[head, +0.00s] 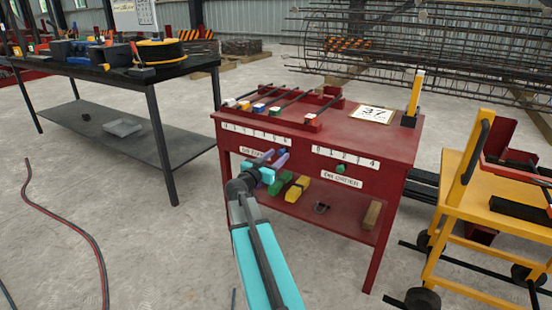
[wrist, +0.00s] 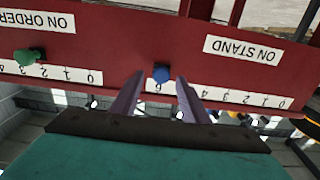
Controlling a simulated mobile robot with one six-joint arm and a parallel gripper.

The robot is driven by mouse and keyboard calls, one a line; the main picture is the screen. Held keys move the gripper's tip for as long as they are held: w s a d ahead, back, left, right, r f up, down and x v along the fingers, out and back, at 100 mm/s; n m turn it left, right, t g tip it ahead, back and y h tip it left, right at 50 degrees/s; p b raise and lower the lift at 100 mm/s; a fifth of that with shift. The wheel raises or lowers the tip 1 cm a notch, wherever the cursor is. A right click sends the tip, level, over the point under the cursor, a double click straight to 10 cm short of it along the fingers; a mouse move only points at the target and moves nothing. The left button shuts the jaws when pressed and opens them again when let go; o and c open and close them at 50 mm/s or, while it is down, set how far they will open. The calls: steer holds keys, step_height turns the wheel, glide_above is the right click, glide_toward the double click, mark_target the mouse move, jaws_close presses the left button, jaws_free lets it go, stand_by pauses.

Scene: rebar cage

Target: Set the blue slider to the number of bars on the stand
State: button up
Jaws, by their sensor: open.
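The red bench (head: 350,215) carries two number scales on its front. In the wrist view, upside down, the blue slider (wrist: 161,73) is at about the 6 of the "ON STAND" scale (wrist: 265,101). The green slider (wrist: 28,58) is near 2 or 3 on the "ON ORDER" scale. My gripper (head: 277,158) is open in front of the bench. In the wrist view its purple fingers (wrist: 157,97) appear either side of the blue slider; contact cannot be told. The blue slider is hidden in the head view. Several dark bars (head: 292,98) lie on the red stand (head: 313,122) on top.
A yellow cart (head: 480,185) is at right, a dark table (head: 110,80) at left.

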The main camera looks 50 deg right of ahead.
steer(key=shift+w+d, duration=0.15)
steer(key=shift+d, duration=0.45)
jaws_close()
steer(key=w+b, duration=0.2)
steer(key=w, duration=0.1)
steer(key=shift+w+a+f, duration=0.15)
steer(key=shift+w+a, duration=0.1)
steer(key=shift+a, duration=0.1)
steer(key=shift+w+a+b, duration=0.25)
steer(key=shift+w+b, duration=0.1)
steer(key=shift+w, duration=0.35)
